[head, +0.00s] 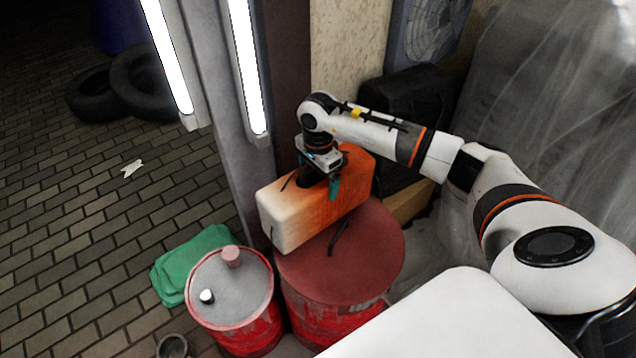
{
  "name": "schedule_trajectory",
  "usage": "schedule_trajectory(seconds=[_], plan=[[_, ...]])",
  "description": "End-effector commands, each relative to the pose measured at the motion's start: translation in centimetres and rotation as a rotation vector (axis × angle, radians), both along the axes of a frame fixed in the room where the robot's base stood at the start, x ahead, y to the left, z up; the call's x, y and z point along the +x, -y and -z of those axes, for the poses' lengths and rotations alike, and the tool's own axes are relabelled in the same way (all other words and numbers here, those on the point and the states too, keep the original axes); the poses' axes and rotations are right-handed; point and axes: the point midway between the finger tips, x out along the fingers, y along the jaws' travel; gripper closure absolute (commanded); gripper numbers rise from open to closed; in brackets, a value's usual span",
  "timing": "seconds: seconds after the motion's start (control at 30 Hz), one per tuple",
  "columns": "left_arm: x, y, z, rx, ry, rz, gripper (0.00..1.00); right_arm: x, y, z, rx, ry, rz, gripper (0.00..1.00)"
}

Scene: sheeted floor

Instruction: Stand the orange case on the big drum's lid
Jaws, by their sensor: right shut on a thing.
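The orange case (319,211), with a worn white end facing left, is at the big red drum's lid (372,240). It stands upright on a long narrow side, over the back part of the lid. I cannot tell whether its underside touches the lid. My right gripper (334,184) reaches down from above and is shut on the case near the middle of its top. The fingers partly hide the grip. My left gripper is not in view.
A smaller red drum (232,283) with a grey top and two caps stands at the left. A green cloth (195,262) lies behind it. Lit tubes on a pillar (228,120) rise close behind the case. Tyres (143,80) lie farther back; plastic sheeting (545,110) hangs at right.

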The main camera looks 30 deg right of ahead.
Motion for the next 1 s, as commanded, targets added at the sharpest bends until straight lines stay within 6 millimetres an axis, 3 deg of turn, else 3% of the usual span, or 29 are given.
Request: schedule_trajectory(seconds=[0.17,0.5,0.53,0.83,1.0], plan=[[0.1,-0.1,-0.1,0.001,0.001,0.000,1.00,0.0,-0.1,2.3,0.002,-0.001,-0.001,0.61],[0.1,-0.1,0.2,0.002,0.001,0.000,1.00,0.0,0.0,2.7,0.001,0.002,-0.001,0.61],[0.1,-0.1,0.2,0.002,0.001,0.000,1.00,0.0,0.0,2.8,0.000,0.000,-0.001,0.03],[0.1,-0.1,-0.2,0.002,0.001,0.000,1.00,0.0,0.0,2.4,0.000,-0.001,-0.001,0.00],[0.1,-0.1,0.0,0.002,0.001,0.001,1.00,0.1,0.0,0.4,-0.001,0.004,-0.002,0.00]])
